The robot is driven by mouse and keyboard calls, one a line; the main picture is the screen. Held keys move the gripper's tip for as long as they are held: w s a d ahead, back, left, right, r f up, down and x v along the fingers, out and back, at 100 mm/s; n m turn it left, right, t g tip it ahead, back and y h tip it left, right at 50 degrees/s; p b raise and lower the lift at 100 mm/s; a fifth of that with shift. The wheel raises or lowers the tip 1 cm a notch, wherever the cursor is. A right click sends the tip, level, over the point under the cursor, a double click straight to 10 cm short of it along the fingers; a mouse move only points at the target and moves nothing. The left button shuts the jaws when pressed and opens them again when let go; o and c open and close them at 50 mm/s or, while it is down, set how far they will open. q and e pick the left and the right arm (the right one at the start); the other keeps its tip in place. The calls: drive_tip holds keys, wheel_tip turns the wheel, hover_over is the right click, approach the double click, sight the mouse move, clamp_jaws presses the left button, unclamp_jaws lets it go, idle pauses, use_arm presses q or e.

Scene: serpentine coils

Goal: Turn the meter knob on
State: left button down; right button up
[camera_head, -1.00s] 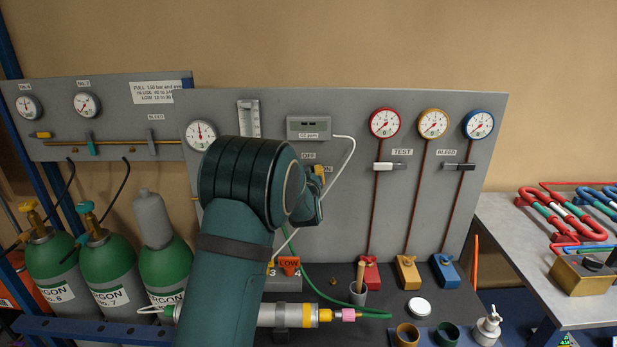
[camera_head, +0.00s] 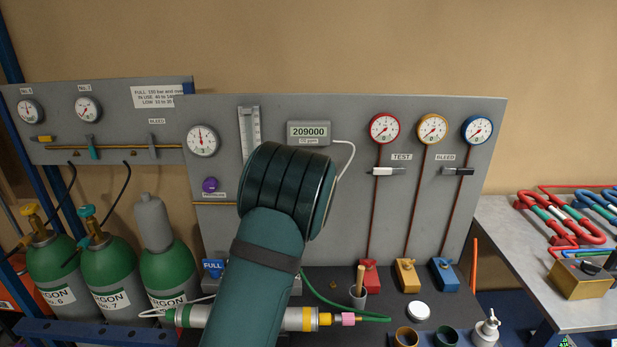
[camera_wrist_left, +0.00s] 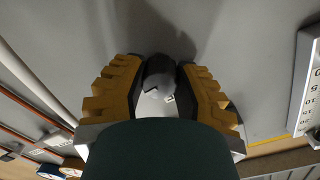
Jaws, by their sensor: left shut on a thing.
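The O2 ppm meter (camera_head: 309,132) is a grey box on the upright panel, and its display is lit and reads 209000. My left arm covers the panel below the meter, so the knob and my left gripper are hidden in the head view. In the left wrist view my left gripper (camera_wrist_left: 158,78) has its yellow-toothed fingers shut on the grey round meter knob (camera_wrist_left: 159,66). A white label with dark marks shows beside the knob, too small to read. My right gripper is not in view.
Red, yellow and blue gauges (camera_head: 432,129) sit on the panel at right, with a TEST lever (camera_head: 385,171) below. Green argon cylinders (camera_head: 112,275) stand at left. A silver cylinder (camera_head: 270,318) lies in front. The panel between arm and gauge lines is clear.

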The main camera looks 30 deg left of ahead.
use_arm(q)
drive_tip(key=shift+w+r+m, duration=0.1)
drive_tip(key=shift+r+m, duration=0.15)
drive_tip(key=shift+m, duration=0.35)
drive_tip(key=c, duration=0.6)
unclamp_jaws()
drive_tip(key=shift+f, duration=0.15)
drive_tip(key=v, duration=1.2)
